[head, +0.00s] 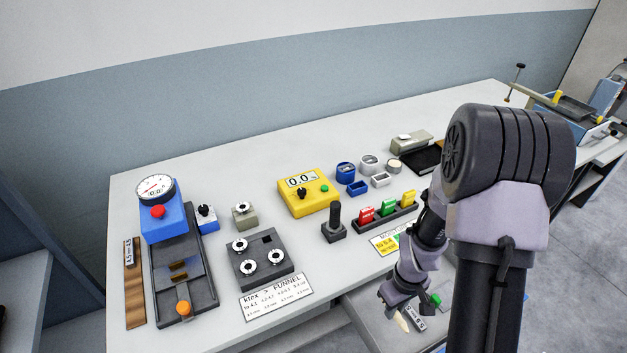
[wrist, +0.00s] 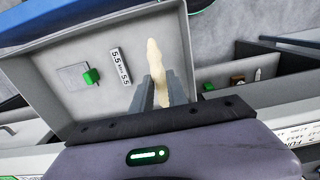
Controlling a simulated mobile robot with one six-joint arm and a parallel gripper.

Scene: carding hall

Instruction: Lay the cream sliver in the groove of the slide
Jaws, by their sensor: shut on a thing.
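The cream sliver (wrist: 156,62) is a thin, pale, uneven strip. In the wrist view it stands out between the two fingers of my gripper (wrist: 163,92), which is shut on it. In the head view my gripper (head: 397,302) is low in front of the bench at lower right, and the sliver's end (head: 402,322) shows below it. A long dark grey track (head: 185,255) with brass pieces, an orange knob and a blue gauge head stands at the bench's left end; it looks like the slide. My gripper is well away from it. I cannot make out the groove clearly.
A grey tray (wrist: 105,45) with a green block (wrist: 91,76) and a 5.5 label (wrist: 120,66) lies under my gripper. The bench (head: 330,270) holds a yellow meter (head: 308,196), a black knob stand (head: 334,228), a dial plate (head: 262,262) and coloured blocks (head: 388,208).

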